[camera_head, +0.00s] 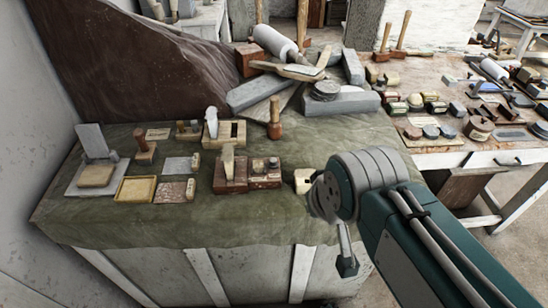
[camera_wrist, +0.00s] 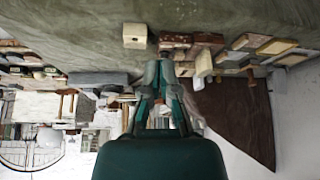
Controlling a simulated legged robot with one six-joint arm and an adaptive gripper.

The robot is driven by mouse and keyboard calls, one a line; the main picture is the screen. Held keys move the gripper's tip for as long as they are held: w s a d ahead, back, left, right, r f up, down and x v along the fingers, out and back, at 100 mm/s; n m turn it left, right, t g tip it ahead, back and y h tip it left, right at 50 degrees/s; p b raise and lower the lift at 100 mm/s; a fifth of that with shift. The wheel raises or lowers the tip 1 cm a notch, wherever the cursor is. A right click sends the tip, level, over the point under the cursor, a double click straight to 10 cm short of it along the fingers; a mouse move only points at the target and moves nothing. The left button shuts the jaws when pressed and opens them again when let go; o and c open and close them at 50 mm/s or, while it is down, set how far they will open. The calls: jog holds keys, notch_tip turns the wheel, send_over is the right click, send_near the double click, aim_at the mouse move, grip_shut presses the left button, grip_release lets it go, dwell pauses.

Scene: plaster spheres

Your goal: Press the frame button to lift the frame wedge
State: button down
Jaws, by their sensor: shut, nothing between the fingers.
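A red-brown frame (camera_head: 229,184) stands on the cloth-covered bench with a pale upright wedge (camera_head: 228,158) in it. Beside it on the right is a red-brown block (camera_head: 265,180) with small knobs on top; one may be the frame button, but I cannot tell which. In the upside-down wrist view the knobbed block (camera_wrist: 174,41) lies just beyond my fingertips, with the frame (camera_wrist: 207,40) and wedge (camera_wrist: 203,64) to its right. My gripper (camera_wrist: 166,54) is shut and empty. I cannot tell if it touches the block. In the head view my arm hides much of the gripper.
A cream block (camera_head: 302,180) with a dark hole stands right of the knobbed block, close to my arm. A pale slotted frame (camera_head: 223,140) and a mallet (camera_head: 274,120) stand behind. Grey stone slabs (camera_head: 340,102) lie at the back. Bare cloth (camera_head: 180,225) is free in front.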

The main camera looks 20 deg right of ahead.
jog(key=n+y, duration=0.2)
jog(key=y, duration=0.5)
send_over(275, 161)
notch_tip(275, 161, down, 3)
jog(key=shift+w+r, duration=0.15)
jog(key=shift+r, duration=0.05)
jog(key=shift+a, duration=0.1)
jog(key=shift+y, duration=0.3)
jog(key=shift+f, duration=4.45)
jog(key=shift+f, duration=0.3)
